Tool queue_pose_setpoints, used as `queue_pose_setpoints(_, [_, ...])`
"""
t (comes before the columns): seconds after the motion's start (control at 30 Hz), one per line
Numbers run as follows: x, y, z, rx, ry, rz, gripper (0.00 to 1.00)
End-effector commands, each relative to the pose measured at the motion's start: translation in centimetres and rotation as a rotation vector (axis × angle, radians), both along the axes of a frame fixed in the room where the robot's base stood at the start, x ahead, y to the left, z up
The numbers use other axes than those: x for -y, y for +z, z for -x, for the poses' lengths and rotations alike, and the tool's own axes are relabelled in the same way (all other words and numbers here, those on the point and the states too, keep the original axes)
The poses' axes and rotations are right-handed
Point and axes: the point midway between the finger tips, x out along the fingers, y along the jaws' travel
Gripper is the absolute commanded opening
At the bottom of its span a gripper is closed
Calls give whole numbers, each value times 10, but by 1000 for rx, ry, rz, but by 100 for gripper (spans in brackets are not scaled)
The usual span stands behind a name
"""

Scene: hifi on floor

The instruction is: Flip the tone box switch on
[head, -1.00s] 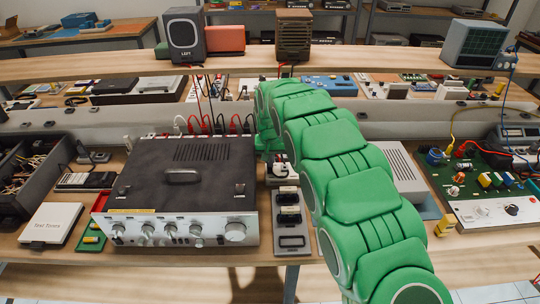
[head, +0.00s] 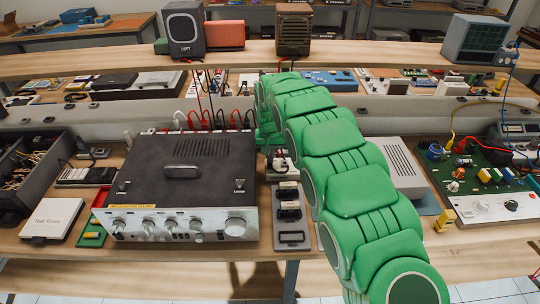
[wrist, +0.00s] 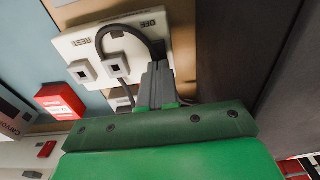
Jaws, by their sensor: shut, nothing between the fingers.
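A white box (head: 51,219) marked "Test Tones" lies at the front left of the bench in the head view; no switch can be made out on it. In the head view my green arm hides the gripper.
A black amplifier (head: 184,172) stands left of my arm, with cables at its back. A grey tray (head: 291,237) lies between it and my arm. A red block (wrist: 61,100) is left of my fingers. A dark wall (wrist: 235,50) rises close on the right.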

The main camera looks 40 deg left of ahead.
Motion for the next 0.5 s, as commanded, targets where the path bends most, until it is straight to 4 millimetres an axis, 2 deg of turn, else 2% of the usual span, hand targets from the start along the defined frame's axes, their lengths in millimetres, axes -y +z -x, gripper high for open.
queue_pose_setpoints(0.03, [4, -5, 4, -8, 1, 13, 0])
queue_pose_setpoints(0.5, [11, -3, 12, -8, 1, 11, 0])
